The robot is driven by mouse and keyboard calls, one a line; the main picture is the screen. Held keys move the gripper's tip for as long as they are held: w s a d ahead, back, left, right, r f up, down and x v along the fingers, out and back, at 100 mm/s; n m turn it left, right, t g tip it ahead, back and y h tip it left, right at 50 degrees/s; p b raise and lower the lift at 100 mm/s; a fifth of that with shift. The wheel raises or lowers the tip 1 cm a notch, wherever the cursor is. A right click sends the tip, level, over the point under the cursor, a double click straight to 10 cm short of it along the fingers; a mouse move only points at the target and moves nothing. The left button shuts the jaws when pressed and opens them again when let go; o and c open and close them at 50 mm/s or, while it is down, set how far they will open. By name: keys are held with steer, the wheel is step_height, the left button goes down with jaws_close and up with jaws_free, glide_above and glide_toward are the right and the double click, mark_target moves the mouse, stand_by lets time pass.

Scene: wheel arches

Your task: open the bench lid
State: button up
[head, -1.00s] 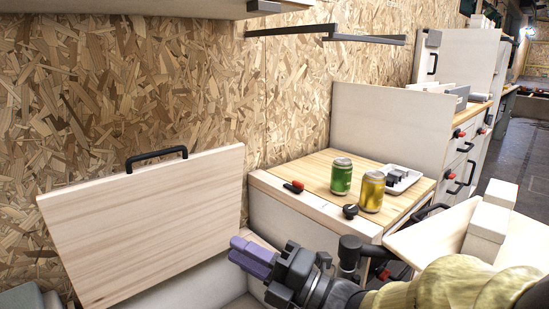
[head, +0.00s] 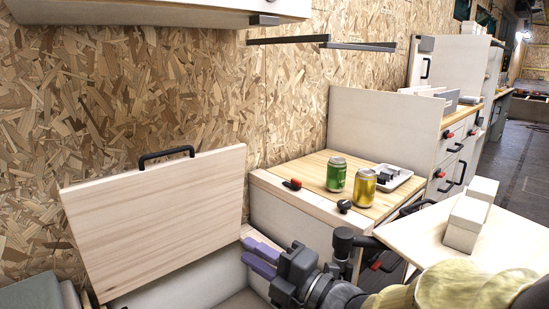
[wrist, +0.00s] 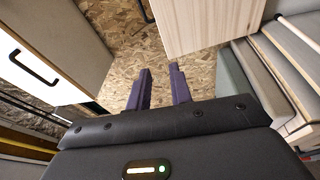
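The bench lid (head: 160,220) is a pale wooden panel with a black handle (head: 166,156) on its top edge. It stands raised and steeply tilted near the chipboard wall, above the pale bench box (head: 190,283). My gripper (head: 260,257) is right of the lid's lower right corner, apart from it in the head view. Its two purple fingers have a gap with nothing between them. In the wrist view the fingers (wrist: 160,90) point toward the chipboard, and a pale wooden panel, seemingly the lid (wrist: 208,22), is ahead at upper right.
A counter (head: 310,172) right of the lid holds a green can (head: 336,174), a yellow can (head: 364,188) and a white tray (head: 392,178). A wall cabinet (head: 170,12) hangs above. Grey cushions (head: 40,296) lie at lower left. A pale board (head: 420,235) is at right.

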steer(key=w+d+f+m+h+p, duration=0.35)
steer(key=d+m+h, duration=0.25)
steer(key=m, duration=0.2)
steer(key=w+d+f+m+h+p, duration=0.2)
steer(key=d+f+m+h+p, duration=0.15)
steer(key=d+m+h, duration=0.35)
steer(key=s+d+f+m+g+h+p, duration=0.1)
steer(key=s+d+f+m+g+p, duration=0.2)
steer(key=s+m, duration=0.35)
steer(key=s+d+f+m+g+h+p, duration=0.1)
steer(key=s+d+m+g+h+p, duration=0.1)
steer(key=s+m+g, duration=0.45)
step_height(320, 180, up, 37)
steer(key=w+p, duration=0.1)
steer(key=p, duration=3.6)
steer(key=shift+d+t, duration=0.25)
steer(key=shift+t, duration=0.2)
steer(key=shift+f, duration=0.15)
jaws_close()
